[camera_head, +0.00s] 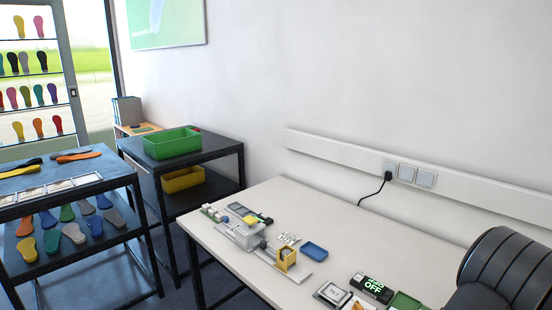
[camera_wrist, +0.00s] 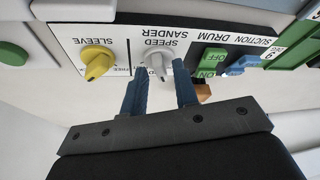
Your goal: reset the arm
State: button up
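My gripper (camera_wrist: 159,80) shows in the wrist view as two blue fingers, apart with a clear gap between them. The fingertips reach up to a control panel (camera_wrist: 98,30) that appears upside down. A pale grey knob (camera_wrist: 158,58) labelled for sander speed lies beyond and between the fingertips, with room on both sides. I cannot tell whether the fingers touch the panel. In the head view my gripper is out of sight; only a dark part of my arm (camera_head: 505,268) shows at the lower right.
The panel also has a yellow sleeve knob (camera_wrist: 97,63), a green switch (camera_wrist: 214,59) and a blue switch (camera_wrist: 242,65). The white table (camera_head: 224,256) carries a small fixture (camera_head: 248,237), a blue tray (camera_head: 314,249) and a display (camera_head: 371,287). Racks with insoles stand left.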

jog(key=shift+f, duration=0.35)
jog(key=shift+r, duration=0.15)
grip_shut()
